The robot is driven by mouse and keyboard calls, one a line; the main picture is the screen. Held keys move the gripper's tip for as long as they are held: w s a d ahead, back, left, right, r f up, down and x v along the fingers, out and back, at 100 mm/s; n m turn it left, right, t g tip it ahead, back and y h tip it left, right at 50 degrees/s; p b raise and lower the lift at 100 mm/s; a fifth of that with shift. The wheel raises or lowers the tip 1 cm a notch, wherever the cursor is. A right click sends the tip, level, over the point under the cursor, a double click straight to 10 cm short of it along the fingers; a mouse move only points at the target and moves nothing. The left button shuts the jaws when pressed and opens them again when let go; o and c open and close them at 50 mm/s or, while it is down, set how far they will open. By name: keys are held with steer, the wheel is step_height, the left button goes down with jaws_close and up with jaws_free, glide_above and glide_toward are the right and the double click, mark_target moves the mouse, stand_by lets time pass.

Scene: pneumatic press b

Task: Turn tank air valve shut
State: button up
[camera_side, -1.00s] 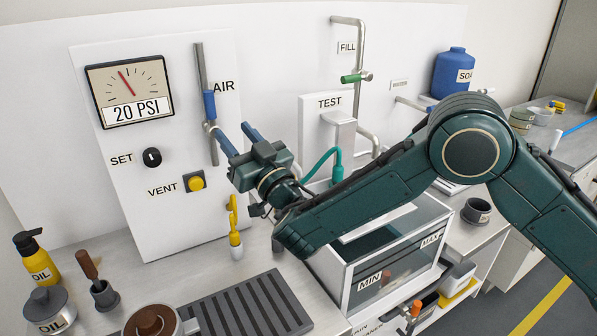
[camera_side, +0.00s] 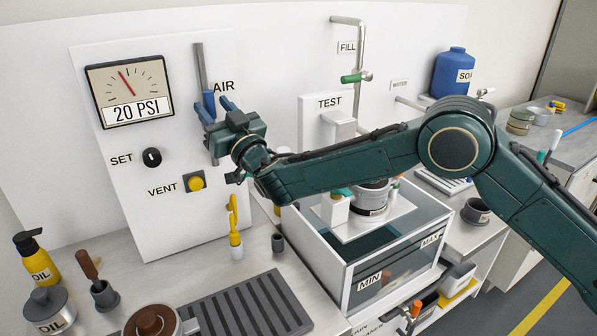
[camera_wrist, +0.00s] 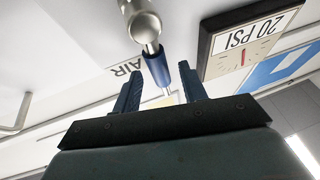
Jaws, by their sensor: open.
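The tank air valve's blue handle (camera_side: 209,103) stands upright, in line with the vertical grey pipe (camera_side: 200,66) beside the AIR label. My gripper (camera_side: 215,107) is open at the handle, one finger on either side of it in the side view. The gripper hides the lower handle and the valve body there. In the wrist view the blue handle (camera_wrist: 156,69) shows between the two blue fingers (camera_wrist: 160,72), with visible gaps to both. The pipe end (camera_wrist: 143,25) is beyond it. I cannot tell how deep the handle sits between the fingers.
The gauge (camera_side: 129,92) reads 20 PSI, left of the pipe. The SET knob (camera_side: 152,157) and yellow VENT button (camera_side: 195,182) are below on the white panel. A clear-walled tank (camera_side: 375,255) stands under my arm. The panel's lower part is clear.

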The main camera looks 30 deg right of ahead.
steer(key=shift+x, duration=1.35)
jaws_close()
